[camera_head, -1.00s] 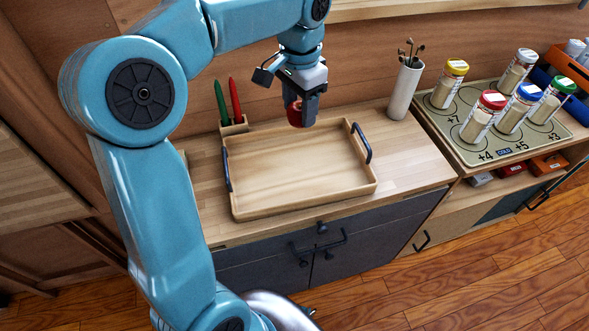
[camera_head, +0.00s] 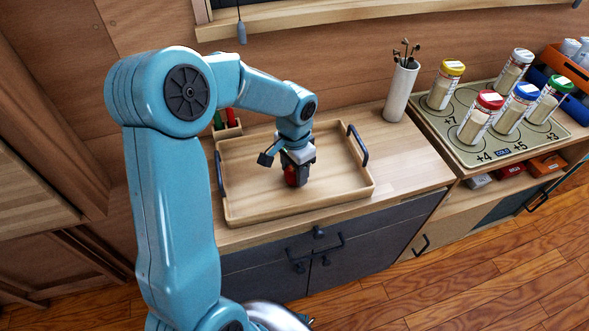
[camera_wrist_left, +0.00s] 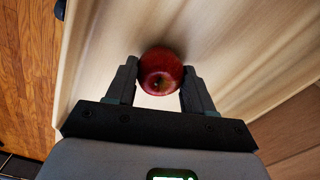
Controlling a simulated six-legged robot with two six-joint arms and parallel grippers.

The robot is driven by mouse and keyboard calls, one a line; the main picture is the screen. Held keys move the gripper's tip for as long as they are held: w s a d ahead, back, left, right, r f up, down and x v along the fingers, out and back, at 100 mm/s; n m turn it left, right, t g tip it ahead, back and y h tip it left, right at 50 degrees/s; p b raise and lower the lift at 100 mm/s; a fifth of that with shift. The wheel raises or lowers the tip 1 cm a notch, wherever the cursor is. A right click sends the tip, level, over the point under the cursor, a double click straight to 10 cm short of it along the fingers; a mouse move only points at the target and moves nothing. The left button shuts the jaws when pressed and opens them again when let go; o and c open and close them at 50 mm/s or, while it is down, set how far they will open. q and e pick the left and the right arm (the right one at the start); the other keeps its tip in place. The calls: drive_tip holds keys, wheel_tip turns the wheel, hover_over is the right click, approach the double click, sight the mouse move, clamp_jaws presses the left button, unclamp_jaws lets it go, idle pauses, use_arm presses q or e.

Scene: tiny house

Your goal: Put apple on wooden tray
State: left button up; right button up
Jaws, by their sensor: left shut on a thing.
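The red apple (camera_head: 291,176) is between the fingers of my left gripper (camera_head: 297,180), low over the middle of the wooden tray (camera_head: 255,200). In the left wrist view the apple (camera_wrist_left: 160,72) sits between the two dark fingertips, with both fingers against its sides. The left gripper (camera_wrist_left: 160,85) is shut on it. I cannot tell whether the apple's underside touches the tray floor. The tray is rectangular with low walls and dark handles at its left and right ends. My right gripper is not in view.
A holder with red and green items (camera_head: 228,128) stands behind the tray's left corner. A white cup with utensils (camera_head: 401,92) stands to the right at the back. Several spice jars stand on a mat (camera_head: 470,153) further right. The counter (camera_head: 405,165) right of the tray is clear.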

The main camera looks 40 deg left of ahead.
sight(294, 170)
use_arm(q)
drive_tip(key=shift+f, duration=0.15)
drive_tip(key=o, duration=1)
drive_tip(key=shift+o, duration=0.2)
drive_tip(key=shift+r, duration=0.3)
wheel_tip(294, 170, up, 12)
drive_tip(key=shift+f+p, duration=0.15)
drive_tip(key=shift+p, duration=0.3)
drive_tip(key=shift+s+f, duration=0.1)
drive_tip(key=shift+s, duration=0.05)
